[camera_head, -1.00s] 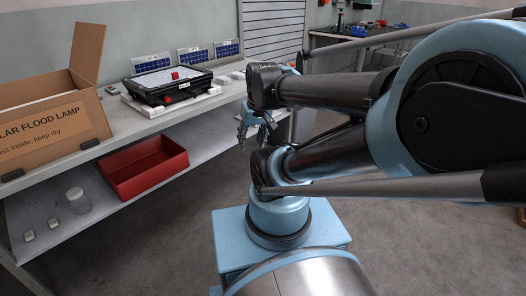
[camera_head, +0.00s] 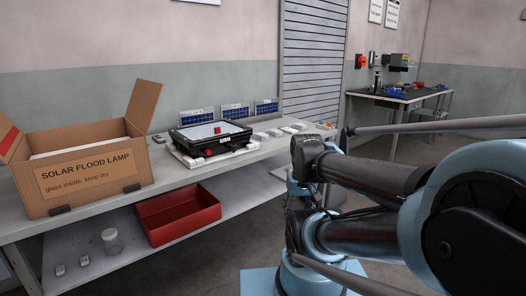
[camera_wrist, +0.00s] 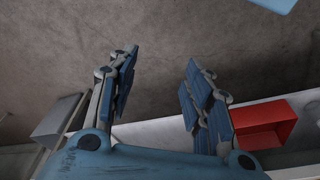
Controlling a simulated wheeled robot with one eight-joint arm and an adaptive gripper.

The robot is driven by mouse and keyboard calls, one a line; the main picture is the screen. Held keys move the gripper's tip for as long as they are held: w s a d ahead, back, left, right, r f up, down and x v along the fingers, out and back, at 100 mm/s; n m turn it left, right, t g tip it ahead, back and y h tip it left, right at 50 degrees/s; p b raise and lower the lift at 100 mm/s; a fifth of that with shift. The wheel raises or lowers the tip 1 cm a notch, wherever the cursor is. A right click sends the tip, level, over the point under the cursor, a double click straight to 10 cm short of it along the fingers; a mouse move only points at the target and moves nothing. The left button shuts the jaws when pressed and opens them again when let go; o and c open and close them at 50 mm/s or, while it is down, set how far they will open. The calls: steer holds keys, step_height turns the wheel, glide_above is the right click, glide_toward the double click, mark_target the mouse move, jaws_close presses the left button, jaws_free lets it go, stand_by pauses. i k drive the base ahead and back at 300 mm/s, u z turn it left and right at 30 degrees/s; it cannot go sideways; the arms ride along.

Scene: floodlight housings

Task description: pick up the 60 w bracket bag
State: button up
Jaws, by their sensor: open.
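Several small pale packets lie on the bench right of the black floodlight housing (camera_head: 210,138). One packet (camera_head: 262,136) is close to the housing and another (camera_head: 298,127) is farther right. Their labels are too small to read, so I cannot tell which is the 60 w bracket bag. My gripper (camera_wrist: 160,70) is open and empty in the wrist view, its two blue fingers spread above bare floor. In the head view it is mostly hidden behind my arm, in front of the bench. No packet is recognisable between the fingers.
An open carton (camera_head: 85,172) marked solar flood lamp stands on the left of the bench. Solar panels (camera_head: 235,113) stand at the back. A red bin (camera_head: 178,215) and a jar (camera_head: 112,241) are on the lower shelf. A second table (camera_head: 400,97) stands far right.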

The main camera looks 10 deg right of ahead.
mark_target(261, 136)
steer(key=k, duration=0.65)
steer(key=u, duration=0.3)
steer(key=i, duration=1.7)
steer(key=z, duration=0.35)
